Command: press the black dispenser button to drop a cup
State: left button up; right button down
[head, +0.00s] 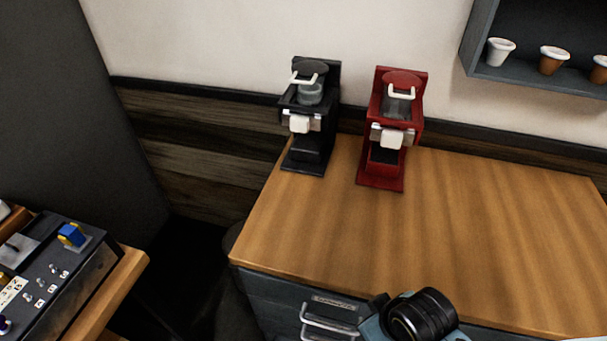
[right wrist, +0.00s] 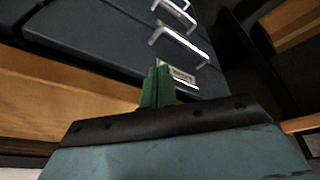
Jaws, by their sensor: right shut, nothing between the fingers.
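No cup dispenser with a black button can be made out in either view. A black brewer (head: 311,150) and a red brewer (head: 380,172) stand upright side by side at the back left of the wooden counter (head: 480,220). My right gripper (right wrist: 157,84) shows its green fingers pressed together and empty in the right wrist view, in front of the dark drawer fronts. In the head view only part of my right arm shows at the bottom, by the counter's front edge; its fingers are hidden. My left gripper is not in view.
Cups (head: 501,50) stand on a dark wall shelf (head: 515,78) at the upper right. A dark control panel (head: 60,285) with switches is at lower left. Drawers with metal handles (head: 330,322) are under the counter. The counter's middle and right are clear.

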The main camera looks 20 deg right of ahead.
aim_at(295, 126)
jog(key=w+r+n+t, duration=0.1)
jog(key=w+r, duration=0.1)
jog(key=w, duration=0.1)
jog(key=w+r+n+t, duration=0.2)
jog(key=w, duration=0.1)
jog(key=w+r+n+t, duration=0.1)
jog(key=w+r, duration=0.1)
jog(key=w, duration=0.1)
jog(key=shift+r, duration=0.25)
jog(key=w+r+n+t, duration=0.1)
jog(key=w, duration=0.1)
jog(key=w+r+n+t, duration=0.1)
jog(key=w+n+t, duration=0.1)
jog(key=w, duration=0.1)
jog(key=w+r+n+t, duration=0.1)
jog(key=w+r+n, duration=0.1)
jog(key=w, duration=0.1)
jog(key=shift+a, duration=0.3)
jog(key=w+a+r+n+t+y, duration=0.2)
jog(key=w+r+n+t, duration=0.3)
jog(key=w+r+n, duration=0.3)
jog(key=shift+n+t+y, duration=0.3)
jog(key=shift+y, duration=0.3)
jog(key=shift+f, duration=0.1)
